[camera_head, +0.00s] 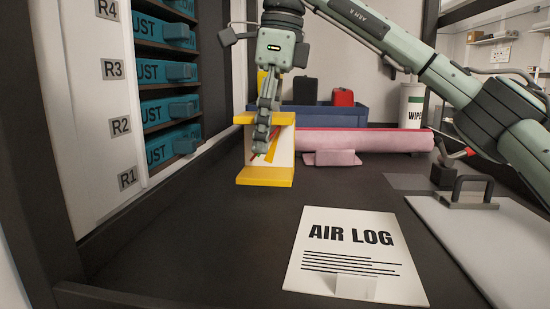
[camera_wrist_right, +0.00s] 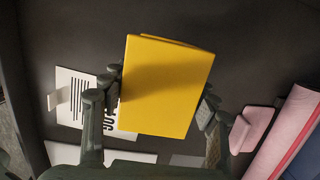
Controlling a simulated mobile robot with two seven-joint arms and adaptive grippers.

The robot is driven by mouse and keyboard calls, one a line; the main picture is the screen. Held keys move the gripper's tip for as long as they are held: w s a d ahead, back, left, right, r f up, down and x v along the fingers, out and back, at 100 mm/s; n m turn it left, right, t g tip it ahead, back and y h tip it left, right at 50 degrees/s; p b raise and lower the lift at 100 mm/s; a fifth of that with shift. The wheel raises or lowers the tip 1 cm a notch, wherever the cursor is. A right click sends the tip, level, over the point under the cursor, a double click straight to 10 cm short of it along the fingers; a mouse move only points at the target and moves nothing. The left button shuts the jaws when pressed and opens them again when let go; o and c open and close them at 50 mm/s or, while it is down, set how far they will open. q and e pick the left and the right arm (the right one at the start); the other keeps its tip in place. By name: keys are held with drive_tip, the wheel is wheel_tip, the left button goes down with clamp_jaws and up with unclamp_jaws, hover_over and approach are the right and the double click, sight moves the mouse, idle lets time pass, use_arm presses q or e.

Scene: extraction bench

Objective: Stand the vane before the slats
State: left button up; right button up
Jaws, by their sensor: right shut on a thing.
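The vane looks like a yellow and white stand (camera_head: 265,177) with a yellow base, a yellow top plate, a white back panel and a red pointer. It is at the left middle of the bench in the head view, roughly upright. My right gripper (camera_head: 262,143) comes down from above and is shut on it. In the right wrist view, its broad yellow face (camera_wrist_right: 167,90) lies between the two fingers. I cannot tell whether its base touches the bench. I cannot clearly make out separate slats; a shelved rack (camera_head: 125,183) stands to the left. My left gripper is not in view.
A card reading AIR LOG (camera_head: 345,255) lies at the front. A wipes tub (camera_head: 411,105) stands at the back. Bare bench lies left of the card.

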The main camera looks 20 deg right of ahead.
sight(272, 159)
drive_tip(key=shift+d+f, duration=0.35)
drive_tip(key=shift+d, duration=0.2)
drive_tip(key=shift+f, duration=0.4)
wheel_tip(272, 159, down, 2)
drive_tip(key=shift+f, duration=0.65)
drive_tip(key=o, duration=1.3)
drive_tip(key=shift+c, duration=0.2)
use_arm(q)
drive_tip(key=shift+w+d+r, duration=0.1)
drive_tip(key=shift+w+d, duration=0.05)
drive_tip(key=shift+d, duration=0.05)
